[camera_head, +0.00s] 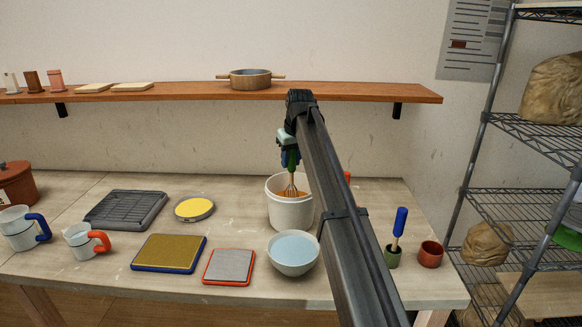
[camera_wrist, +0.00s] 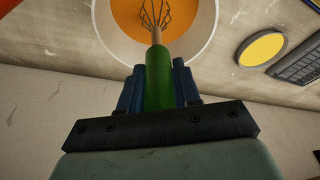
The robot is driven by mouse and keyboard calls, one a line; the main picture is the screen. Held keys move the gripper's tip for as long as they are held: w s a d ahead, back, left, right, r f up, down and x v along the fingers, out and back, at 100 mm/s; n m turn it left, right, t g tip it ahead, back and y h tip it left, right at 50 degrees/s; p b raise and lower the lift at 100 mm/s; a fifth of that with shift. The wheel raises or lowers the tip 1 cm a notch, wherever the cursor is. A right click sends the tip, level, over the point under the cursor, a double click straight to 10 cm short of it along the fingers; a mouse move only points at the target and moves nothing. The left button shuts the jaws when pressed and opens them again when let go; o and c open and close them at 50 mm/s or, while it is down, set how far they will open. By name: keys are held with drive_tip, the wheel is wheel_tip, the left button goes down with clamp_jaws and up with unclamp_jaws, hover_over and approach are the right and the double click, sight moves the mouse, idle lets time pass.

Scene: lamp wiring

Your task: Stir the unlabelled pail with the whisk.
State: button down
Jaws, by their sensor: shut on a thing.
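A white pail (camera_head: 290,210) with orange contents stands on the table, just left of my arm in the head view. No label shows on the side I see. My gripper (camera_head: 289,158) is above the pail, shut on the green handle of the whisk (camera_head: 291,187). The whisk points down, its wire end inside the pail at the orange contents. In the wrist view, the whisk's green handle (camera_wrist: 159,85) sits between the blue fingers of my gripper (camera_wrist: 158,88), and its wires lie over the orange in the pail (camera_wrist: 205,40). How deep the wires reach is unclear.
A bowl of pale blue liquid (camera_head: 293,254) stands close in front of the pail. A yellow-topped round dish (camera_head: 195,208) is to its left. A small pot with a blue-handled tool (camera_head: 398,230) and a red cup (camera_head: 431,254) stand right. My arm hides something red behind it.

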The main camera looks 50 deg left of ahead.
drive_tip(key=shift+r, duration=4.65)
drive_tip(key=shift+r, duration=2)
drive_tip(key=shift+d, duration=0.1)
